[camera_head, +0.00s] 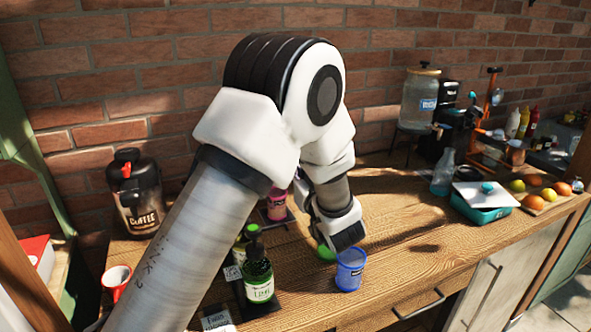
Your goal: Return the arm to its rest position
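My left arm comes in from the lower left, bends high in front of the brick wall and reaches down to the table. Its wrist end with a dark gripper part (347,236) hangs just above and behind a blue cup (350,272). The fingers are mostly hidden, so I cannot tell whether they are open or shut. I cannot tell whether they touch the cup. The cup appears upright near the table's front edge. My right gripper is not in view.
A green bottle (259,277) stands left of the cup, and a small green item (326,253) is beside it. A coffee canister (136,195), red mug (117,281), teal box (484,202) and blue-grey bottle (443,174) stand around. The wooden table (415,235) is clear right of the cup.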

